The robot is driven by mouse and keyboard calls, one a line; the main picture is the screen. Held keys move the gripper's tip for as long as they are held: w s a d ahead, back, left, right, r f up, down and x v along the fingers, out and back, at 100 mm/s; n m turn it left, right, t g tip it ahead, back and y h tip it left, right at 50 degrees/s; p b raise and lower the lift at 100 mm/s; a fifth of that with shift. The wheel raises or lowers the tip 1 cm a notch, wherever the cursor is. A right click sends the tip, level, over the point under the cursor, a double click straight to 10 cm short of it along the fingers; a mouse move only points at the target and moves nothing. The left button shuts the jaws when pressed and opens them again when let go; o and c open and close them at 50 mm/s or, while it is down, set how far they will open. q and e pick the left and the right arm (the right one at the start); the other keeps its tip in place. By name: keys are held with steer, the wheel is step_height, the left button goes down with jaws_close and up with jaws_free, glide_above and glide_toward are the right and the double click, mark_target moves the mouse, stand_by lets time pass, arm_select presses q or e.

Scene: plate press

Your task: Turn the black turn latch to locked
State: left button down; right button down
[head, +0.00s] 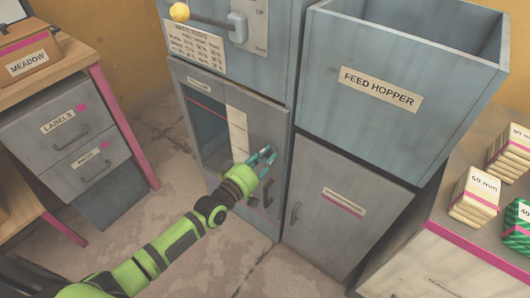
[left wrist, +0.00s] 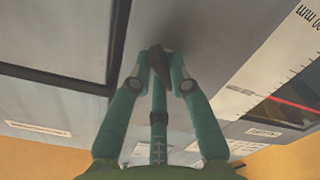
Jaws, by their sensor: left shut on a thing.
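My left gripper (head: 265,156) is at the front of the grey press cabinet door (head: 258,118), to the right of its window and white scale strip. In the left wrist view its teal fingers (left wrist: 160,75) are shut on a small dark piece, the black turn latch (left wrist: 158,62), which stands out from the grey panel. The fingers hide much of the latch, and I cannot tell its exact angle. In the head view the gripper covers the latch. My right gripper is not in view.
A dark handle (head: 268,190) sits just below the gripper. The feed hopper (head: 400,100) stands above a grey cabinet (head: 345,205) at the right. A drawer unit (head: 65,135) is at the left. The floor (head: 180,195) between is clear.

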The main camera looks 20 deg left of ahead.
arm_select(q)
steer(key=shift+m+p, duration=0.3)
steer(key=shift+m, duration=0.7)
steer(key=m+p, duration=0.1)
steer(key=m, duration=0.3)
steer(key=shift+f+m+p, duration=0.15)
steer(key=shift+m+p, duration=0.25)
steer(key=shift+m, duration=1.2)
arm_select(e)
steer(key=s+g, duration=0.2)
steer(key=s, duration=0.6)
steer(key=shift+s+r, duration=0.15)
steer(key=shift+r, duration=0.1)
arm_select(q)
steer(key=c, duration=1.1)
jaws_free()
steer(key=shift+c, duration=0.2)
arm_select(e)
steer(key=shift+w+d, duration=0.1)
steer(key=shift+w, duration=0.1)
